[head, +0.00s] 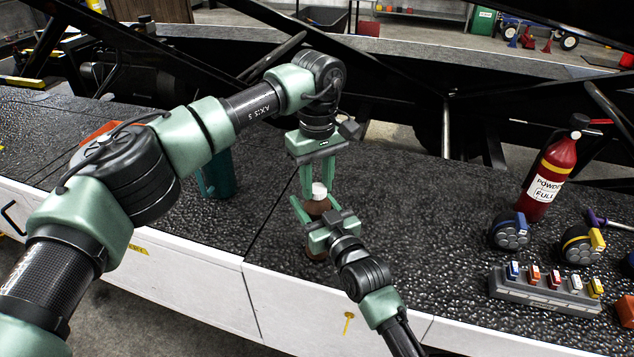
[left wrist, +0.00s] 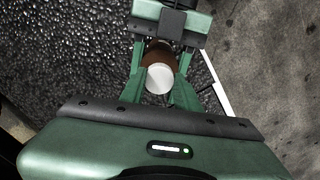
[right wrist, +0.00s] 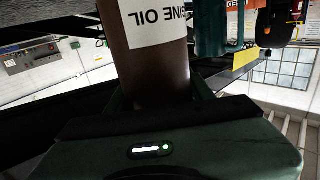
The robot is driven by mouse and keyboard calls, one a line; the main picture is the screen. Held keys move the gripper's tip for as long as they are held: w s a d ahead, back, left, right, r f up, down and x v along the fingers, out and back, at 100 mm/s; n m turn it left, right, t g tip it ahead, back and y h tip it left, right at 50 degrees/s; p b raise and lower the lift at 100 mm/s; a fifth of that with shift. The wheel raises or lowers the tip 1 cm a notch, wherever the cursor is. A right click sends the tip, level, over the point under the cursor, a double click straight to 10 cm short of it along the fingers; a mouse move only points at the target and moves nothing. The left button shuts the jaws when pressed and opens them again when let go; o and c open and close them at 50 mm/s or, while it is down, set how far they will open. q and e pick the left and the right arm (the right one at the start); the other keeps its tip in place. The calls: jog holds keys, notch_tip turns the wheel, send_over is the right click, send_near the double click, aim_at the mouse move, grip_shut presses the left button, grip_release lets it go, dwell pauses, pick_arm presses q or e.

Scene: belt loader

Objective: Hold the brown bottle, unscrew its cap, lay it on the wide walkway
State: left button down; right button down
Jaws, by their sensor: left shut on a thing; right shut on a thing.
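The brown bottle (head: 317,209) is upright over the dark, rough walkway (head: 410,195). My right gripper (head: 318,212) is shut around the bottle's body from the front. In the right wrist view the bottle (right wrist: 155,75) fills the space between the fingers, and its white label shows upside down. The white cap (head: 319,189) is at the bottle's top. My left gripper (head: 319,184) points down and is shut on the cap, which also shows in the left wrist view (left wrist: 159,77). I cannot tell whether the cap is loose. The bottle's lower part is mostly hidden by my right gripper.
A red fire extinguisher (head: 552,178) stands at the right. Two round reels (head: 509,231) (head: 578,245) and a grey rack with small coloured pieces (head: 543,291) are nearby. A teal container (head: 217,176) stands behind my left arm. The walkway between bottle and extinguisher is clear.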

pick_arm(q)
jog(key=n, duration=0.7)
jog(key=shift+d+n, duration=0.1)
jog(key=shift+n, duration=0.3)
jog(key=n, duration=0.7)
jog(key=shift+r, duration=0.1)
jog(key=n, duration=0.7)
jog(key=shift+n, duration=0.3)
jog(key=n, duration=0.4)
jog(key=shift+n, duration=0.4)
jog(key=n, duration=0.5)
jog(key=shift+w, duration=0.1)
jog(key=n, duration=1.2)
